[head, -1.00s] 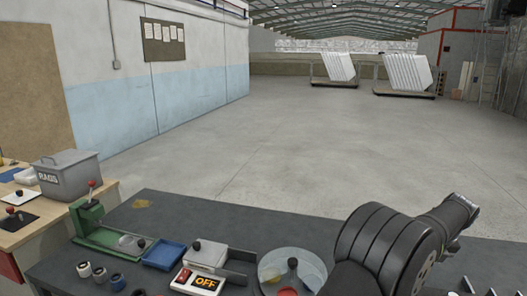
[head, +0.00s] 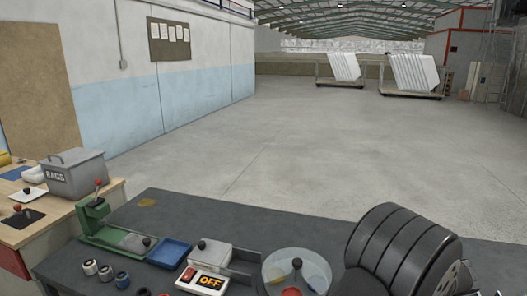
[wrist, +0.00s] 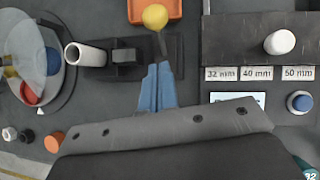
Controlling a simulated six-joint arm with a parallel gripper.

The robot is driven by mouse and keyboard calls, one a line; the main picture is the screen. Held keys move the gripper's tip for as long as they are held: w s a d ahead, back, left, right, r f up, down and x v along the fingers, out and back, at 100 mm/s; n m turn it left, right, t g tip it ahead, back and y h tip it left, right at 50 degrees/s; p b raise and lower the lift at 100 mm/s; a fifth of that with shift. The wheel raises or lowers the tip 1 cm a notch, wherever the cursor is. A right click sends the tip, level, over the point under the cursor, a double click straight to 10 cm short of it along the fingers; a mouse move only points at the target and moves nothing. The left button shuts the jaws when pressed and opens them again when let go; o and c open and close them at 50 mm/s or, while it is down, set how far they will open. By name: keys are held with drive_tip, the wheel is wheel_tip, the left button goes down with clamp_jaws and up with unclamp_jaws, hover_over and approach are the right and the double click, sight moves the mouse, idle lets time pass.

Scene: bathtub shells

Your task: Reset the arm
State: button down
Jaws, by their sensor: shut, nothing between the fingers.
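My gripper (wrist: 158,70) shows in the wrist view as two blue fingers lying together, with nothing between them. The fingertips sit over a dark block, just below a lever with a yellow ball knob (wrist: 155,17). I cannot tell how high they are above it. In the head view only a black ribbed part of my arm (head: 402,250) shows at the lower right; the gripper is out of that picture.
A white tube (wrist: 86,54) and a round clear-covered dish (wrist: 36,60) lie left of the fingers. A board with size labels (wrist: 258,73) is at right. On the dark bench (head: 330,215) stand a green press (head: 95,222), a blue tray (head: 170,252) and an OFF box (head: 211,281).

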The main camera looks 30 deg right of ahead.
drive_tip(key=s+a+f+t+h, duration=0.1)
drive_tip(key=s, duration=0.1)
drive_tip(key=s+a+f+t+h, duration=0.1)
drive_tip(key=a+f+t+h, duration=0.1)
drive_tip(key=shift+s+a+t, duration=0.2)
drive_tip(key=shift+s+t, duration=0.1)
drive_tip(key=shift+s, duration=0.05)
idle(0.8)
